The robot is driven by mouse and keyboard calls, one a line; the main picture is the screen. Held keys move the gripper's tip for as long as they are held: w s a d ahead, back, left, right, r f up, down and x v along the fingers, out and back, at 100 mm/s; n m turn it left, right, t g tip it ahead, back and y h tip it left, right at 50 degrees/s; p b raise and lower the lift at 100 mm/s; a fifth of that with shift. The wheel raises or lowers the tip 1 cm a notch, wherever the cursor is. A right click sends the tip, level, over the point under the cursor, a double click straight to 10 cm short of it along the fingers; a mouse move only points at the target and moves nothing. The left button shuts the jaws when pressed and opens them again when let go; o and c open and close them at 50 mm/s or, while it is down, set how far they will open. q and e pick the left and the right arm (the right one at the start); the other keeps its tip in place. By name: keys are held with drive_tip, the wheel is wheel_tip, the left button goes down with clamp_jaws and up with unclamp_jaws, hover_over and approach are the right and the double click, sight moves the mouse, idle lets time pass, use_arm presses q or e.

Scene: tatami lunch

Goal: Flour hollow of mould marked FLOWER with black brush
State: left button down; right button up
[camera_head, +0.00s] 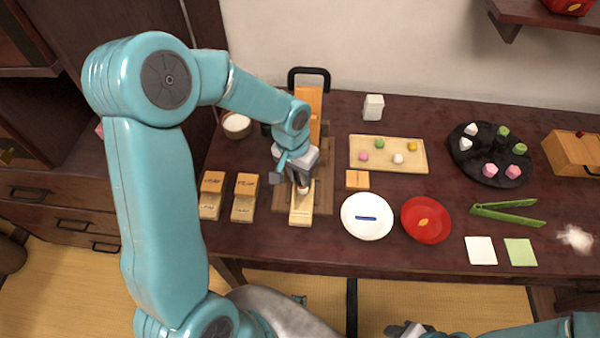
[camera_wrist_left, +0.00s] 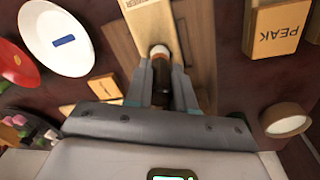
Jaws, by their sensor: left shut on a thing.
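My left gripper (camera_head: 303,184) is shut on a dark-handled brush (camera_wrist_left: 160,82) with a pale round tip. Part of a word, ending like "WER", shows upside down on the mould in the wrist view. The gripper and brush hide the mould's hollow, and I cannot tell whether the tip touches it. A bowl of white flour (camera_head: 237,125) stands behind left. My right gripper (camera_head: 408,330) is partly visible at the bottom edge.
Two other labelled wooden moulds (camera_head: 246,187) (camera_head: 211,185) stand left; one reads PEAK in the wrist view (camera_wrist_left: 277,32). A white plate (camera_head: 352,229), a red plate (camera_head: 440,211), green tongs (camera_head: 508,211) and a sweets tray (camera_head: 418,166) are to the right.

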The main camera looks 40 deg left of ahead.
use_arm(q)
drive_tip(key=shift+w+d, duration=0.1)
drive_tip(key=shift+d, duration=0.05)
idle(0.4)
drive_tip(key=shift+s+a, duration=0.2)
drive_tip(key=shift+a, duration=0.1)
drive_tip(key=shift+w+f+b, duration=0.1)
drive_tip(key=shift+w+b, duration=0.15)
drive_tip(key=shift+b, duration=0.05)
drive_tip(key=shift+s+d, duration=0.15)
drive_tip(key=shift+s+d, duration=0.15)
drive_tip(key=shift+s, duration=0.05)
drive_tip(key=shift+w, duration=0.15)
